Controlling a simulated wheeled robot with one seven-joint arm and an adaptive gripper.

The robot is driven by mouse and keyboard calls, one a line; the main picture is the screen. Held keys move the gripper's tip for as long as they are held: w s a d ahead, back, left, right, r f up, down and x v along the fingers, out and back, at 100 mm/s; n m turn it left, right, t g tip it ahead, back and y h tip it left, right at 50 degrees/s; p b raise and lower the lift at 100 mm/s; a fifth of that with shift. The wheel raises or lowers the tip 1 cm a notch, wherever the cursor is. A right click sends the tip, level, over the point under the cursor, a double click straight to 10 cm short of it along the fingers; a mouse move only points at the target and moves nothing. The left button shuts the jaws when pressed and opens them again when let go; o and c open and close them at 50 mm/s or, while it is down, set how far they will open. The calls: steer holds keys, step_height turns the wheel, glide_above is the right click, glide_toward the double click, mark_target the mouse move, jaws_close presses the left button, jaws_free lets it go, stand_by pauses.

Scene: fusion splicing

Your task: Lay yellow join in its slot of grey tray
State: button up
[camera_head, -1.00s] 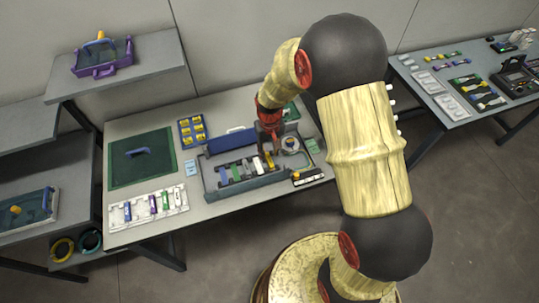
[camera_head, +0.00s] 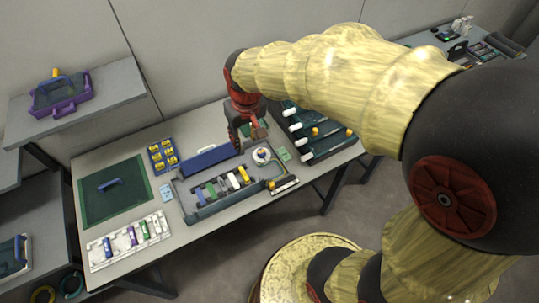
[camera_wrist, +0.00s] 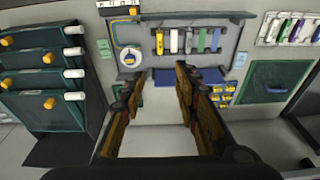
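The yellow join (camera_head: 243,174) lies in the grey tray (camera_head: 228,203), at the right end of a row of coloured joins. In the wrist view the yellow join (camera_wrist: 160,42) is at the left end of that row, roughly parallel to the white one beside it. How deeply it sits in its slot is too small to tell. My gripper (camera_head: 250,133) is above the back edge of the tray, apart from the yellow join. In the wrist view my gripper (camera_wrist: 158,78) has its fingers spread, with nothing between them.
A blue bar (camera_head: 213,159) runs along the tray's back. A coiled fibre disc (camera_head: 262,155) is right of the joins. A dark rack with white and orange knobs (camera_head: 315,133) stands at the right. A green mat (camera_head: 115,195) and a white holder with joins (camera_head: 128,241) are at the left.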

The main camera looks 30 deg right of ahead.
steer(key=s+r+t, duration=0.3)
steer(key=s+r, duration=0.7)
steer(key=s, duration=0.5)
steer(key=shift+s+r, duration=0.2)
steer(key=shift+s, duration=0.2)
steer(key=shift+f+b, duration=0.65)
steer(key=shift+c, duration=0.5)
